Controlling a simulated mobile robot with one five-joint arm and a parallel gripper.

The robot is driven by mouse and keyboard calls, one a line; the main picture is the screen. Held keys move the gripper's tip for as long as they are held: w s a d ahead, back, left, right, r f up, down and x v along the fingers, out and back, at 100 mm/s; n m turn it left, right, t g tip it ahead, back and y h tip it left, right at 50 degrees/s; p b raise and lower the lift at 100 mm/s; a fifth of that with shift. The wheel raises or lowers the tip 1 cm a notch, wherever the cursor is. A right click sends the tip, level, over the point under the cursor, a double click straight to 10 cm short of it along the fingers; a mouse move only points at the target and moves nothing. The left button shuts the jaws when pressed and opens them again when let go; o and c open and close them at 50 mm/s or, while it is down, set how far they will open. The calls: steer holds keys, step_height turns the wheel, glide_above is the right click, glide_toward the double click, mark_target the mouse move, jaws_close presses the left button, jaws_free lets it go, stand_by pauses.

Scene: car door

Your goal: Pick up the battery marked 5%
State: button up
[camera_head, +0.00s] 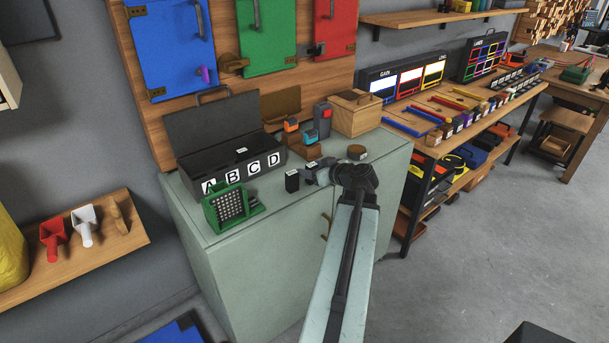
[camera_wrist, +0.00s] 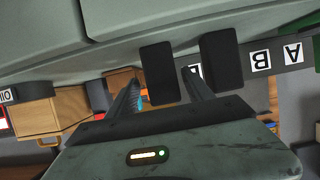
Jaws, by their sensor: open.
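Two small black batteries stand upright on the grey-green cabinet top (camera_head: 265,222). The left battery (camera_head: 292,182) shows clear of my gripper, and the right battery (camera_head: 310,173) is partly hidden by it. White labels on their tops are too small to read, so I cannot tell which is 5%. In the wrist view, turned upside down, they are the right-hand black block (camera_wrist: 222,58) and the left-hand black block (camera_wrist: 159,70). My gripper (camera_wrist: 160,78) is open, with its fingers on either side of the left-hand block. I cannot tell whether they touch it.
A dark open toolbox (camera_head: 222,172) lettered A to D stands behind, with a green device (camera_head: 228,208) at its front left. A wooden box (camera_head: 355,114), tools on a stand (camera_head: 301,143) and a round wooden piece (camera_head: 357,152) are behind.

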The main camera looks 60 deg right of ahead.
steer(key=shift+x, duration=1.15)
steer(key=shift+a, duration=0.2)
steer(key=shift+c, duration=0.7)
steer(key=shift+w, duration=0.1)
jaws_close()
step_height(320, 180, up, 10)
steer(key=p, duration=0.9)
steer(key=shift+p, duration=0.4)
